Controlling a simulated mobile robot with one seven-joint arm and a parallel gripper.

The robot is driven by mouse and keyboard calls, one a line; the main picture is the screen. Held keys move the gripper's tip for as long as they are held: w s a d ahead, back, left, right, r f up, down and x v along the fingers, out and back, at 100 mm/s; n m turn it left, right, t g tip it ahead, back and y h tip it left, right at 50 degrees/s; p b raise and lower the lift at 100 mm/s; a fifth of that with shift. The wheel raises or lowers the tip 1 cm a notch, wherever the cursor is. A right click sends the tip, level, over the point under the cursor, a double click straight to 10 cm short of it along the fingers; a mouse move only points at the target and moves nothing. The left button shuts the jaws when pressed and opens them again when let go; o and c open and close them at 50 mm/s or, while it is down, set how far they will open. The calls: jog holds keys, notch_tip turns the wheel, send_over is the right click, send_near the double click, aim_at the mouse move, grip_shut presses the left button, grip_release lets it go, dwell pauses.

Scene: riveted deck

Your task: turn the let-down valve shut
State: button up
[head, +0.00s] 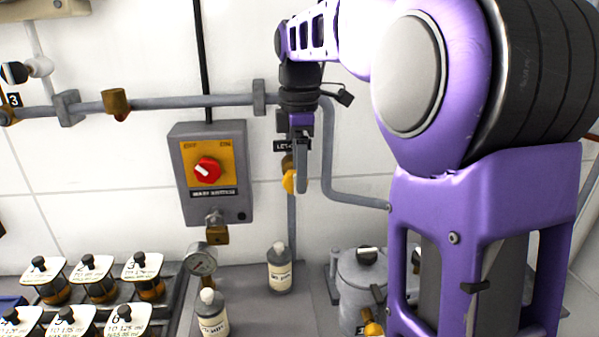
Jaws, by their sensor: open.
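The let-down valve (288,181) is on a vertical grey pipe on the white wall. Its label, partly covered and starting "LET", is just above. A yellow part and a bit of brass body show; the rest is behind my gripper, so I cannot tell how its handle is turned. My gripper (301,184) points down in front of the valve and covers its right side. I see it edge-on, with one grey finger showing. It is open, with nothing seen held in it. I cannot tell whether it touches the valve.
A grey switch box (208,172) with a red knob hangs left of the valve. Below are a bottle (280,268), another bottle (211,314), a gauge (201,260) and a metal pot (362,275). Labelled jars (97,278) stand at lower left. A horizontal pipe (170,103) crosses the wall.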

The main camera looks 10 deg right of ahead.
jog(key=shift+f, duration=0.2)
grip_shut()
